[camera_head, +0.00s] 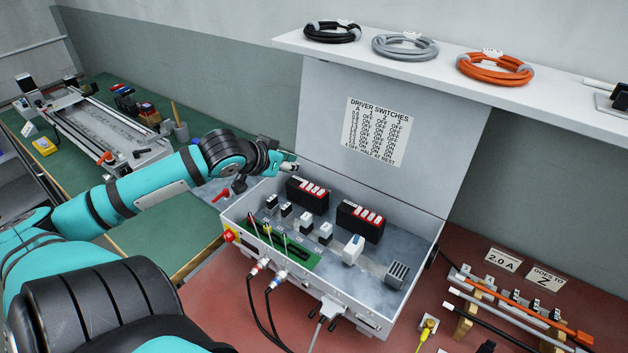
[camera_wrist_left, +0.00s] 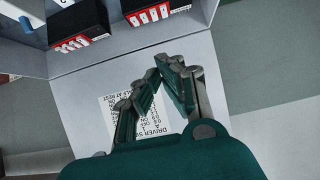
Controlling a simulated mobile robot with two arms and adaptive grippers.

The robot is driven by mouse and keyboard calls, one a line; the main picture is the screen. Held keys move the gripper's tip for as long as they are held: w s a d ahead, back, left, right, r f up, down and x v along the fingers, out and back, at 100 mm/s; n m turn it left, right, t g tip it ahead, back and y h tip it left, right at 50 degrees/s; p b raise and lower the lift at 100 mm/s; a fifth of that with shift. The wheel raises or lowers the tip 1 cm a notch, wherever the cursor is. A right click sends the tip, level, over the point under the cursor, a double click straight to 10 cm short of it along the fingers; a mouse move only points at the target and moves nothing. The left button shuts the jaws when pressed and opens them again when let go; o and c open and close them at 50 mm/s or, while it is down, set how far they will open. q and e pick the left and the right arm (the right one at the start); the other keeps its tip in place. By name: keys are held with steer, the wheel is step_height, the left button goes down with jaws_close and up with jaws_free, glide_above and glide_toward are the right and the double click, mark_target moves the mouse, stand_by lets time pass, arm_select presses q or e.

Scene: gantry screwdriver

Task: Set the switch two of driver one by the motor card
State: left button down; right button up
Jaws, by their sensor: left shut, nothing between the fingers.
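An open grey control box (camera_head: 405,318) holds two black drivers, a left one (camera_head: 296,192) and a right one (camera_head: 349,221), each with a red bank of white switches. Which is driver one I cannot read. Both drivers also show at the top of the left wrist view, at left (camera_wrist_left: 68,26) and right (camera_wrist_left: 150,12). The raised lid bears a DRIVER SWITCHES chart (camera_head: 377,131). A card reading 2.0 A (camera_head: 503,260) stands on the red bench. My left gripper (camera_head: 292,167) is shut and empty, above and behind the left driver. My right gripper is not in view.
A GOES TO Z card (camera_head: 546,278) stands beside rails at right. The shelf above carries black (camera_head: 332,33), grey (camera_head: 405,47) and orange (camera_head: 495,69) cable coils. The lid (camera_head: 450,140) rises close beside my left gripper. Cables hang from the box front.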

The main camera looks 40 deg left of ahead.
arm_select(q)
steer(key=b, duration=0.1)
glide_above(310, 187)
steer(key=f, duration=0.6)
steer(key=shift+s+d, duration=0.15)
steer(key=shift+d, duration=0.05)
step_height(310, 187, down, 3)
steer(key=shift+r, duration=0.15)
steer(key=shift+f, duration=0.6)
